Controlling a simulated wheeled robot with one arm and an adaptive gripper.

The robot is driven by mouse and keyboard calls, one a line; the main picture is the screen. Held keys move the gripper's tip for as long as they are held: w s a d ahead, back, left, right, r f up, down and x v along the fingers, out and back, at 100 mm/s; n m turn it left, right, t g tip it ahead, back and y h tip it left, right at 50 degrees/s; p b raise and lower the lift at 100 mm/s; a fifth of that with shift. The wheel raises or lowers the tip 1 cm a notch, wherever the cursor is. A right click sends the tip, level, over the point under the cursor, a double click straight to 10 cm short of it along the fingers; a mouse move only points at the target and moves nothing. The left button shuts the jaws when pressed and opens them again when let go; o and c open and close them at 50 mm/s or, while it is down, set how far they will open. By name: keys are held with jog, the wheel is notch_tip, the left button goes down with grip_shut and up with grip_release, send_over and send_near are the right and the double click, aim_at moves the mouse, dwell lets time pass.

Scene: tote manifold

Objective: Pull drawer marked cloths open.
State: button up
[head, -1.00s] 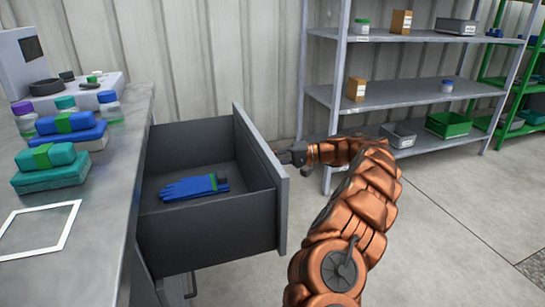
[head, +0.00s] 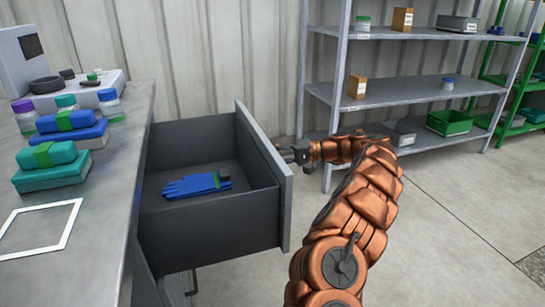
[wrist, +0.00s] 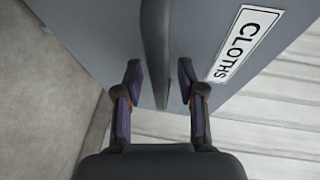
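The grey drawer (head: 210,220) stands well open, out from under the metal bench. Blue gloves (head: 195,185) with a green and dark cuff lie inside it. In the wrist view, the drawer front (wrist: 100,30) carries a white label reading CLOTHS (wrist: 244,42). Its dark upright handle (wrist: 155,45) runs between the fingers of my gripper (wrist: 160,82). The fingers sit one on each side of the handle, and the drawer moves along with them. In the head view, my gripper (head: 290,152) is at the outer face of the drawer front; the handle is hidden there.
The bench (head: 100,190) on the left holds boxes, jars and a white frame (head: 40,230). A grey shelf rack (head: 415,88) stands behind my arm, with a green rack (head: 515,90) at far right. Bare floor (head: 450,220) lies to the right.

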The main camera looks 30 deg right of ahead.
jog(key=v, duration=1.2)
dwell(0.7)
